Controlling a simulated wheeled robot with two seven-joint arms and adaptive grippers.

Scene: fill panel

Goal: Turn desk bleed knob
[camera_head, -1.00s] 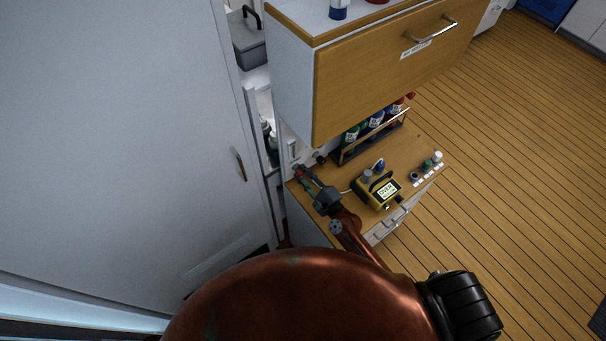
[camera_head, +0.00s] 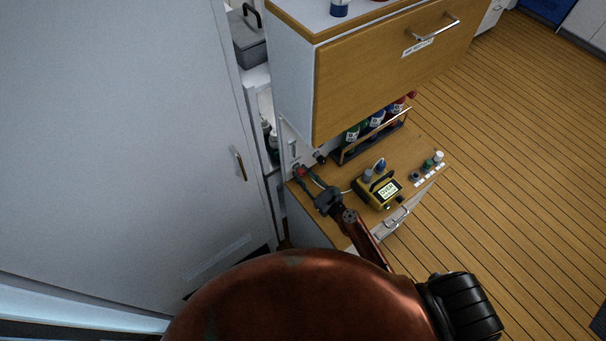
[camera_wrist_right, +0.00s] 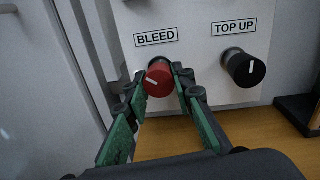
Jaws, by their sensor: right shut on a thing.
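The red bleed knob (camera_wrist_right: 159,80) is on a pale wall panel (camera_wrist_right: 185,40), under a label reading "BLEED" (camera_wrist_right: 156,37). Its white mark points to the left and slightly up in the right wrist view. My right gripper (camera_wrist_right: 159,87) has its green-padded fingers on either side of the knob, shut on it. In the head view the right gripper (camera_head: 307,178) reaches over the desk to the panel, and the knob (camera_head: 299,170) shows small at its tips. My left gripper is not in view.
A black knob (camera_wrist_right: 244,67) labelled "TOP UP" is to the right of the red one. A yellow meter (camera_head: 378,190) stands on the wooden desk (camera_head: 425,150), near a bottle rack (camera_head: 372,136). A drawer cabinet (camera_head: 385,65) overhangs the desk. A white door (camera_head: 110,130) is at left.

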